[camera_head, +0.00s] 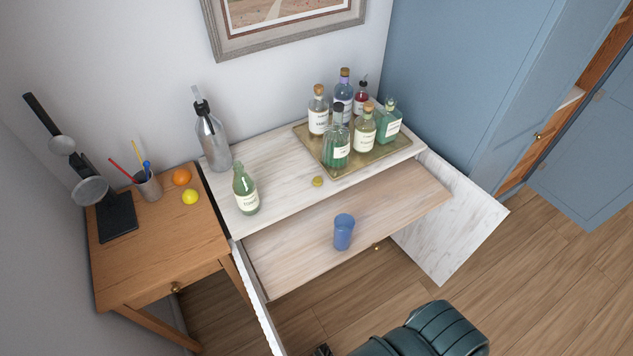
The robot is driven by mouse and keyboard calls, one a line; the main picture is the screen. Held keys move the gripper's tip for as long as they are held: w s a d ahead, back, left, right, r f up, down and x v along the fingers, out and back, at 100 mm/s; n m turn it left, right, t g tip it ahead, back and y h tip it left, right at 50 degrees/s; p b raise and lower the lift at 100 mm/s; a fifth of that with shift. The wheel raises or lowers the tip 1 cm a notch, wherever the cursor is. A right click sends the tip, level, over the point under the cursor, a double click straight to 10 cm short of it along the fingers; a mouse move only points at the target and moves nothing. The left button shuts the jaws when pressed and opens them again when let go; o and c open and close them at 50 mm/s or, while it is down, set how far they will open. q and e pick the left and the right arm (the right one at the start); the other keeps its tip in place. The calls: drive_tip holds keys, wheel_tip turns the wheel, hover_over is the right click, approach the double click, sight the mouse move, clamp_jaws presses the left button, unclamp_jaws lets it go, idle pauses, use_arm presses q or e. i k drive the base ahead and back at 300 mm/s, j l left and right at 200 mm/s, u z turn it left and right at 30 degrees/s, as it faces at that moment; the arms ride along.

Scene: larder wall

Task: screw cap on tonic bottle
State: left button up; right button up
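A green glass bottle with a cream label (246,201), which looks like the tonic bottle, stands upright at the left end of the white cabinet top. I see no cap on its mouth; its label is too small to read surely. Neither of my grippers can be made out in the head view.
A gold tray (342,171) holds several bottles at the right. A grey siphon (213,142) stands behind the green bottle. A blue cup (343,232) stands on the pulled-out shelf (292,254). A dark teal padded shape (428,334), not identifiable, is at the bottom edge.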

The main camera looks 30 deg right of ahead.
sight(244, 188)
drive_tip(key=k, duration=0.65)
drive_tip(key=u, duration=1.55)
drive_tip(key=k+l, duration=0.2)
drive_tip(key=l, duration=0.2)
drive_tip(key=k+l, duration=0.15)
drive_tip(key=l, duration=0.3)
drive_tip(key=k+l, duration=0.2)
drive_tip(key=l, duration=0.2)
drive_tip(key=k+l, duration=0.15)
drive_tip(key=l, duration=0.25)
drive_tip(key=k+l, duration=0.2)
drive_tip(key=l, duration=0.2)
drive_tip(key=k+l+u, duration=0.1)
drive_tip(key=l, duration=0.35)
drive_tip(key=k+l, duration=0.25)
drive_tip(key=l, duration=0.15)
